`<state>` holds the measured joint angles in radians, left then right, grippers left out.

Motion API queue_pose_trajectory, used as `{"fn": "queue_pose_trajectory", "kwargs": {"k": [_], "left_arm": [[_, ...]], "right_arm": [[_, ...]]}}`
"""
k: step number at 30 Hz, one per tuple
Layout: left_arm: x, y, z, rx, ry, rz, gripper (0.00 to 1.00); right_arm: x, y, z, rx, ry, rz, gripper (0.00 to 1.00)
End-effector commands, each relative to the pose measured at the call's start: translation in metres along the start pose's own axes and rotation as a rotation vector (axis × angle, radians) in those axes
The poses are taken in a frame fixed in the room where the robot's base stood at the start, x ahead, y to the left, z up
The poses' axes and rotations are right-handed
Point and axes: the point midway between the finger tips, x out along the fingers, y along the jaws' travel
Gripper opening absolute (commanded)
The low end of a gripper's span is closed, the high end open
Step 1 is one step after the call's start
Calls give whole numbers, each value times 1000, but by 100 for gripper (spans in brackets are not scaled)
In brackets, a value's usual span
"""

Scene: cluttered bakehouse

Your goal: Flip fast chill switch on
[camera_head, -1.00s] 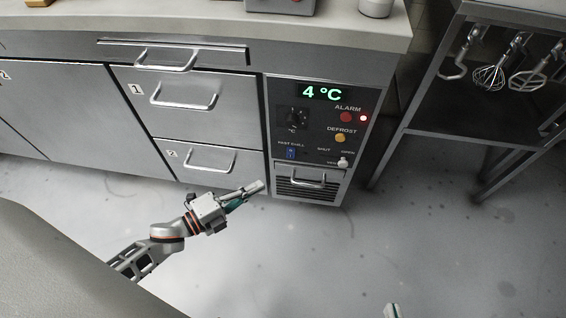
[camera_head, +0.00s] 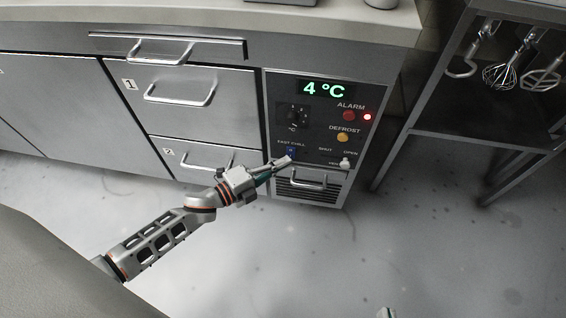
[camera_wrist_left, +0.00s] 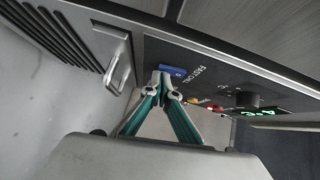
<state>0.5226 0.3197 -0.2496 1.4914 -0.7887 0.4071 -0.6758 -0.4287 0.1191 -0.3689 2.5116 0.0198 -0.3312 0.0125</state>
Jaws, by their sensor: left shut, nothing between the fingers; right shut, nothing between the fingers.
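The blue fast chill switch (camera_head: 291,150) is on the dark control panel (camera_head: 312,125), under its FAST CHILL label. My left gripper (camera_head: 287,161) is shut and empty, its fingertips just below the switch and partly covering its lower end. In the left wrist view the blue switch (camera_wrist_left: 173,70) shows right by the closed fingertips (camera_wrist_left: 163,77); I cannot tell whether they touch it. My right gripper (camera_head: 386,313) shows only as a small tip at the bottom edge.
The panel also holds a temperature knob (camera_head: 292,115), a red alarm button (camera_head: 349,115), an amber defrost button (camera_head: 342,137) and a white vent slider (camera_head: 345,162). A vent grille with a handle (camera_head: 310,182) lies below. Steel drawers (camera_head: 190,100) are to the left.

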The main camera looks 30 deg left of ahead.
Motion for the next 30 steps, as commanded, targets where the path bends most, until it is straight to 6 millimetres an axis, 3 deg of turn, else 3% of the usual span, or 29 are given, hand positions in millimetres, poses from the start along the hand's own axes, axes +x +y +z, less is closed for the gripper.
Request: {"fn": "queue_pose_trajectory", "kwargs": {"k": [19, 23, 30], "left_arm": [[0, 1, 4, 0, 0, 0, 0], [-16, 2, 3, -1, 0, 1, 0], [-65, 2, 3, -1, 1, 2, 0]], "right_arm": [[-2, 1, 6, 3, -14, 3, 0], [-1, 1, 6, 3, -12, 2, 0], [-1, 1, 5, 4, -10, 2, 0]]}}
